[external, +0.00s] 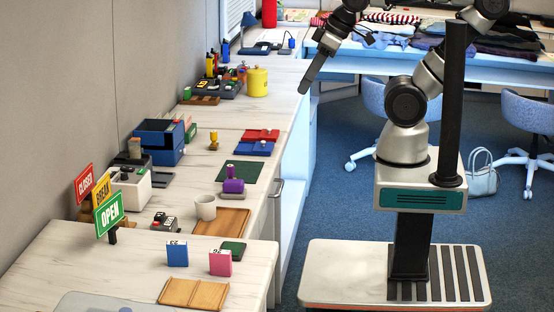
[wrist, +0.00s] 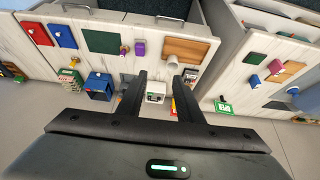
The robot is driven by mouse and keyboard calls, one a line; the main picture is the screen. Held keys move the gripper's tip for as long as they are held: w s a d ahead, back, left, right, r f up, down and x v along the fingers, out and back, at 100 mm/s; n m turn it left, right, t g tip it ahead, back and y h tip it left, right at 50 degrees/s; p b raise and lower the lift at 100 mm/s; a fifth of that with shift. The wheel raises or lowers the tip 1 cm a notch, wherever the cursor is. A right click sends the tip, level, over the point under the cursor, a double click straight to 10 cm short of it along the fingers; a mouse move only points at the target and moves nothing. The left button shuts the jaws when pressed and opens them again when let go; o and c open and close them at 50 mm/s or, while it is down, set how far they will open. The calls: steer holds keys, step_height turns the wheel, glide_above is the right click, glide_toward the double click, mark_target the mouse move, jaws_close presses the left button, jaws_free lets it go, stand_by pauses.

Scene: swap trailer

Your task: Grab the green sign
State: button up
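The green sign (external: 109,213) reads OPEN and stands on a dark base at the left end of the counter, in front of a yellow BREAK sign (external: 102,190) and a red CLOSED sign (external: 84,183). In the wrist view the green sign (wrist: 223,107) shows right of my fingers. My gripper (wrist: 164,74) is open, with its two dark fingers apart and nothing held between them. In the external view my gripper's dark end hangs high beside the counter's far part, well away from the sign.
Near the green sign stand a blue block (external: 177,254) and a pink block (external: 220,263). A wooden tray (external: 194,294) lies at the front. A white box (external: 131,187), a cup (external: 205,208) and a blue box (external: 160,139) stand farther back. The floor beside the counter is open.

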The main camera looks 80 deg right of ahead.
steer(key=shift+c, duration=0.2)
steer(key=w+a+r+n, duration=0.2)
steer(key=w+a+r, duration=0.1)
steer(key=w, duration=0.2)
steer(key=w+a+r+n, duration=0.2)
steer(key=w, duration=0.4)
steer(key=n+g+y+p, duration=0.35)
steer(key=n+y, duration=0.25)
steer(key=n, duration=0.6)
glide_above(105, 218)
steer(key=s+d, duration=0.2)
steer(key=d, duration=0.8)
step_height(105, 218, down, 13)
steer(key=shift+g, duration=0.45)
steer(key=x, duration=1.1)
steer(key=shift+w+a+f, duration=0.1)
steer(key=shift+w+a, duration=0.1)
steer(key=shift+a, duration=0.35)
steer(key=shift+a+x, duration=0.25)
steer(key=shift+x, duration=2.4)
steer(key=shift+w, duration=0.1)
jaws_close()
